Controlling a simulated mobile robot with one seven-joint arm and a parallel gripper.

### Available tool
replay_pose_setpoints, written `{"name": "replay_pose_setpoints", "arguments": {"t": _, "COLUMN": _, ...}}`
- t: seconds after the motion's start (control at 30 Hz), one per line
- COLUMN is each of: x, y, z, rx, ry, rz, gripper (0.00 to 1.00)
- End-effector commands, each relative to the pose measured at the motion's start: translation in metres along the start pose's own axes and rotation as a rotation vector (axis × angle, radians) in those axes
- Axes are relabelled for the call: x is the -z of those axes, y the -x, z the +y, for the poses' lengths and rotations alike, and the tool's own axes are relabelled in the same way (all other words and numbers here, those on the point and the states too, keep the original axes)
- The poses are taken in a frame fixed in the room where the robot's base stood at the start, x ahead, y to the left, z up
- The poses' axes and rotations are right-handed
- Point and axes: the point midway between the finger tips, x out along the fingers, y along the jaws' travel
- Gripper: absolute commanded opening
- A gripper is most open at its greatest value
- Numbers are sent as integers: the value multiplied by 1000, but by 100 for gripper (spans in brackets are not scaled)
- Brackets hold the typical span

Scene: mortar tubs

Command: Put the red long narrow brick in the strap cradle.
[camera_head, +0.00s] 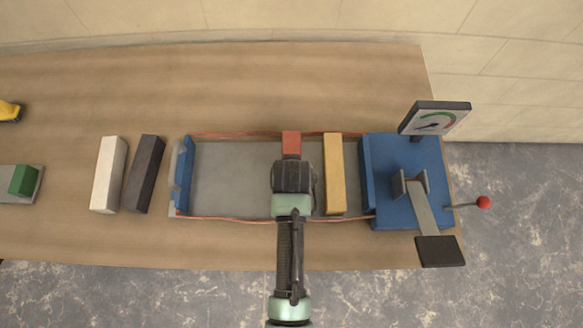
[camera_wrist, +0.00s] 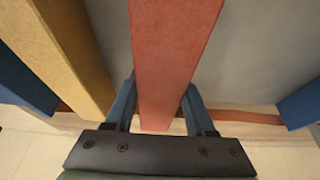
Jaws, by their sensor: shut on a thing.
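The red long narrow brick (camera_head: 291,142) is over the grey bed of the strap cradle (camera_head: 235,180), lengthwise across it. In the head view my wrist covers most of it. In the wrist view my gripper (camera_wrist: 158,108) is shut on the red brick (camera_wrist: 170,50), with one blue-grey finger on each side. The cradle has blue end blocks and orange straps along its long sides. A yellow brick (camera_head: 334,175) lies in the cradle to the right of the red one, roughly parallel, with a gap between. I cannot tell whether the red brick touches the bed.
A blue press-like block (camera_head: 385,215) with a dial (camera_head: 436,118), lever and red knob (camera_head: 484,202) stands at the right. White (camera_head: 108,175) and dark (camera_head: 144,174) bricks lie left of the cradle. A green block (camera_head: 23,180) is farther left. The cradle's left half is empty.

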Motion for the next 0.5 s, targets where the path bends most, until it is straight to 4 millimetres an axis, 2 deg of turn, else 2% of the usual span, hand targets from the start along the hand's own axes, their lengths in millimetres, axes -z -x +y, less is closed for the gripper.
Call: {"name": "replay_pose_setpoints", "arguments": {"t": 0.5, "x": 0, "y": -5, "z": 0, "rx": 0, "ry": 0, "rz": 6, "gripper": 0}}
